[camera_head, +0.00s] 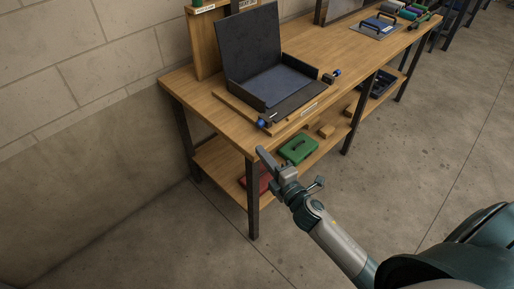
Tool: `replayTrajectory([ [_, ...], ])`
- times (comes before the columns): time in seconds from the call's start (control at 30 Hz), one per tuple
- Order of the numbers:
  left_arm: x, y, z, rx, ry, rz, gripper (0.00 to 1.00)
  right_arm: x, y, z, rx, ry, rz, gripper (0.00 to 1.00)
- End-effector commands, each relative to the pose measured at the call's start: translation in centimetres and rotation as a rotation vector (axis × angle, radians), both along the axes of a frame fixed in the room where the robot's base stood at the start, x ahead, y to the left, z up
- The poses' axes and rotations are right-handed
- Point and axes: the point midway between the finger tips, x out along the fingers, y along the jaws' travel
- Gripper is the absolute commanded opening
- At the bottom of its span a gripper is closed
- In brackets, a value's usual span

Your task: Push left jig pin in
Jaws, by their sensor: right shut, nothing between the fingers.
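An open dark box (239,80) with its lid raised sits on a wooden board on the workbench. The left jig pin (263,123), with a blue end, sticks out at the box's near left corner, by the bench's front edge. A second blue-ended pin (337,73) is at the right corner. My right gripper (262,153) is shut and empty. In the picture its tips are just below the left pin, in front of the bench edge; I see a gap between them. How deep the pin sits cannot be told. My left gripper is not in view.
The wooden bench (187,86) stands against a block wall. Its lower shelf holds a green case (298,149), a red case (264,181) and small wooden blocks. A grey tray (376,28) is further along the bench. The concrete floor in front is clear.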

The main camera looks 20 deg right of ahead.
Motion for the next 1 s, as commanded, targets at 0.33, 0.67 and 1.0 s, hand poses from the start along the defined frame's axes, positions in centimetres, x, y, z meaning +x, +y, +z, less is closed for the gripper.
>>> replayTrajectory([
  [0.33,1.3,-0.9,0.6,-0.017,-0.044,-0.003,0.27,-2.3,-0.3,0.0,-0.001,0.0,0.0,0.0],
  [0.67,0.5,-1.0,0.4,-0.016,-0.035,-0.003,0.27,-2.3,-0.3,0.0,-0.001,-0.001,0.0,0.0],
  [1.0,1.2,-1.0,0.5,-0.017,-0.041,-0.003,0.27,-2.3,-0.3,-1.4,0.027,0.029,-0.004,0.0],
])
